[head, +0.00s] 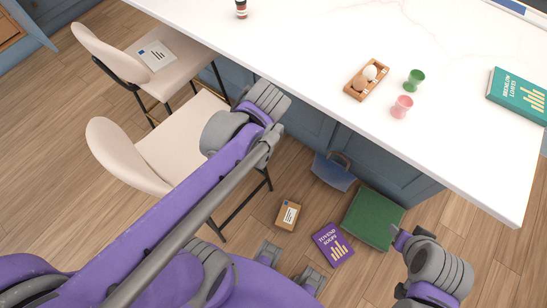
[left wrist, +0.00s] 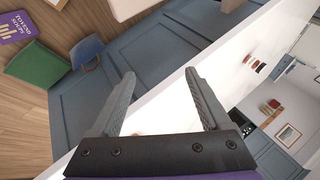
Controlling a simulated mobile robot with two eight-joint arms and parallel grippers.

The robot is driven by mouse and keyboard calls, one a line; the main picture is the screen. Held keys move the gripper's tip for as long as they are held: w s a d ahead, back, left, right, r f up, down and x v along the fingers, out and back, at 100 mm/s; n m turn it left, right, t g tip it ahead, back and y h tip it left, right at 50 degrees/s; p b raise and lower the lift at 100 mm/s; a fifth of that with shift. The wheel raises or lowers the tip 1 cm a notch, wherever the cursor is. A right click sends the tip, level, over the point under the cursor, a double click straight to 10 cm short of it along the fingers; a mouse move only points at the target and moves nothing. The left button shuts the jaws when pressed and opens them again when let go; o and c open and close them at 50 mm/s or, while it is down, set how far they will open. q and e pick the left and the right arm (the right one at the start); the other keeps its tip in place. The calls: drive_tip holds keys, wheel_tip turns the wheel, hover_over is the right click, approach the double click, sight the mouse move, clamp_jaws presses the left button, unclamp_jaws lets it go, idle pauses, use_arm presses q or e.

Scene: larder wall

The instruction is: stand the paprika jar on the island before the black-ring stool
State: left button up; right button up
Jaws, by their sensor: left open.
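A small jar with a dark lid and reddish-brown contents (head: 241,9) stands on the white island top (head: 300,40) at the top edge of the head view; its label is too small to read. The nearer cream stool (head: 185,140) has a dark footrest. The farther cream stool (head: 185,62) shows brass-coloured parts low down and has a paper on its seat. My left gripper (left wrist: 160,73) is open and empty in the left wrist view, with the island's edge behind its fingers. I cannot clearly make out its fingers in the head view.
An egg tray (head: 357,90), a green cup (head: 414,80), a pink cup (head: 402,106) and a teal book (head: 518,95) are on the island. A small box (head: 288,214), purple book (head: 332,245), green box (head: 372,218) and blue bag (head: 332,174) are on the floor.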

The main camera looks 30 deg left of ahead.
use_arm(q)
drive_tip(key=s+d+f+n+h, duration=0.4)
drive_tip(key=s+d, duration=0.5)
drive_tip(key=s, duration=0.2)
drive_tip(key=shift+d+f+n+g, duration=0.2)
drive_tip(key=shift+f+n+g, duration=0.1)
drive_tip(key=shift+f+n, duration=0.1)
